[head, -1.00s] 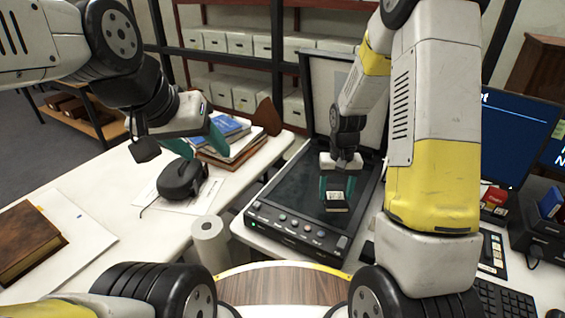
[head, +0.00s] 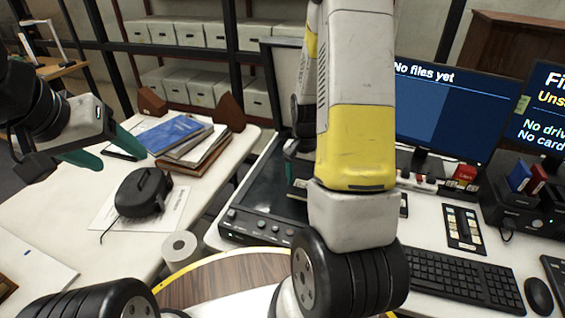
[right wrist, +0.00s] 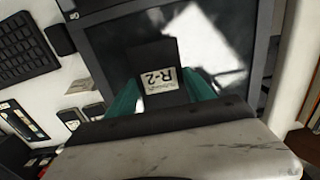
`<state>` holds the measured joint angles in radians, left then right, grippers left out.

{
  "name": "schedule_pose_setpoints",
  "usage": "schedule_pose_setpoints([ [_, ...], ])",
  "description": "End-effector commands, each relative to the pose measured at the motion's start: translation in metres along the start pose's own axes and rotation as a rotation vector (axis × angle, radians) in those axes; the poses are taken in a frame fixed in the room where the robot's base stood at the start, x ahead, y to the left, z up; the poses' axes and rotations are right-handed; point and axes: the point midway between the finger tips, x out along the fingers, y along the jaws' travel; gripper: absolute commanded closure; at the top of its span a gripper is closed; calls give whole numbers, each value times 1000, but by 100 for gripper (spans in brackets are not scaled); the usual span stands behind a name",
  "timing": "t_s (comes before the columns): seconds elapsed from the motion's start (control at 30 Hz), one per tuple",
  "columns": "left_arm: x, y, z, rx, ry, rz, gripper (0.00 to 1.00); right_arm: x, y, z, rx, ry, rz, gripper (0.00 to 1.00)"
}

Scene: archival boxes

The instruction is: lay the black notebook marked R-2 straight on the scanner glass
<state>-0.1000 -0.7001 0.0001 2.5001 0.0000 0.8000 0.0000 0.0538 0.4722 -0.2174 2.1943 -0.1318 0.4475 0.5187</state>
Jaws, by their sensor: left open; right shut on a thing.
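The black notebook marked R-2 (right wrist: 152,57) shows in the right wrist view, its white label (right wrist: 160,80) upside down. My right gripper (right wrist: 160,94) is shut on its label end, one teal finger at each side. The notebook is over the dark scanner glass (right wrist: 108,42); I cannot tell whether it touches. In the head view my right arm hides most of that gripper and the notebook. The scanner (head: 252,185) stands with its lid (head: 285,80) raised. My left gripper (head: 118,158) is open and empty above the left table.
Books with a blue one (head: 172,133) on top and a black device (head: 143,192) lie on the left table. Right of the scanner are a keyboard (head: 470,283), a mouse (head: 538,295) and a monitor (head: 440,115) reading "No files yet". A paper roll (head: 180,247) stands near the scanner's front.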

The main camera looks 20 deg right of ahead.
Motion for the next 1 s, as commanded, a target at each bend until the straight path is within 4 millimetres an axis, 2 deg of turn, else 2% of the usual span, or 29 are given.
schedule_pose_setpoints([
  [0.03,0,0,0,0,0,0,37,2,-7,-11,0,1,0,82],
  [0.13,0,0,0,0,0,0,37,4,-19,-26,0,0,0,82],
  [0.43,0,0,0,0,0,0,37,6,-34,-46,0,0,0,82],
  [0.67,0,0,0,0,0,0,37,39,-34,-45,0,-3,1,82],
  [1.0,0,0,0,0,0,0,37,43,-34,-45,0,-1,1,82],
])
